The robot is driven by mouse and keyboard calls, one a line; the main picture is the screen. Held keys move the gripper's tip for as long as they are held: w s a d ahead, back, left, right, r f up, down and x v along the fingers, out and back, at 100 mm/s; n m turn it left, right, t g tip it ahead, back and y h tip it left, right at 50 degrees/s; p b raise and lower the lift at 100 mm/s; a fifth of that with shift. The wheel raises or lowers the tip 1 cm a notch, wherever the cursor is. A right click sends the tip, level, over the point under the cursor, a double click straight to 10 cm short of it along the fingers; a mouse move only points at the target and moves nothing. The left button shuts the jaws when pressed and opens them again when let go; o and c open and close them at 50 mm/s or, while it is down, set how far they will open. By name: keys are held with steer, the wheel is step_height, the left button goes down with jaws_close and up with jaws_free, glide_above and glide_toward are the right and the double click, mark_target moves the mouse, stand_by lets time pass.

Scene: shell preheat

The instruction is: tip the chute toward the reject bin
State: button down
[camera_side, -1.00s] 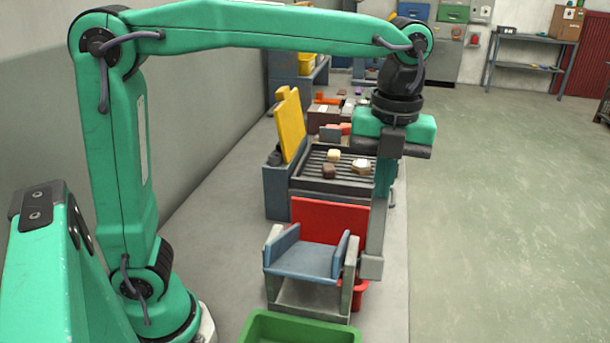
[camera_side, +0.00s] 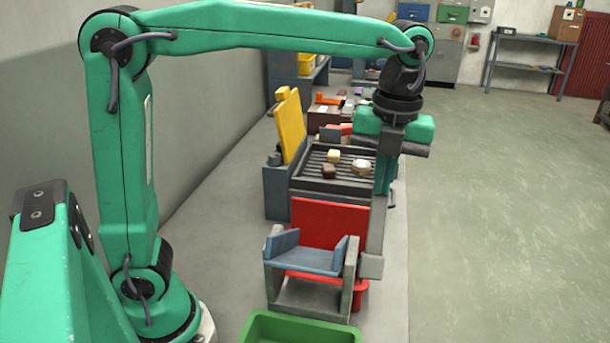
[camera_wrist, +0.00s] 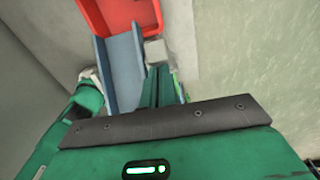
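The blue-grey chute (camera_side: 308,262) sits in a grey stand (camera_side: 312,298) between a red bin (camera_side: 330,222) behind it and a green bin (camera_side: 262,325) in front. Its trough is nearly level in the side view, with red showing under its front edge.
Behind the red bin is a dark slatted grill (camera_side: 345,185) with a few small shells or lumps on it. A yellow panel (camera_side: 291,126) stands upright at its left. Open floor (camera_side: 500,220) lies to the right.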

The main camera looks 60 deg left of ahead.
steer(key=shift+w+a+f, duration=0.65)
steer(key=shift+w, duration=0.05)
steer(key=shift+s+d+r, duration=0.65)
steer(key=shift+s+d, duration=0.05)
steer(key=w+a+r, duration=0.3)
steer(key=r, duration=0.5)
steer(key=shift+w+a, duration=0.25)
steer(key=shift+a, duration=0.05)
steer(key=s+a+f+n+t, duration=0.3)
steer(key=s+a+f+n, duration=0.2)
steer(key=n, duration=0.8)
steer(key=s+a+f+n+t, duration=0.3)
steer(key=s+f+n, duration=0.6)
steer(key=s+n, duration=0.3)
steer(key=shift+s+a+n, duration=0.15)
steer(key=shift+a+n, duration=0.75)
steer(key=shift+n, duration=0.3)
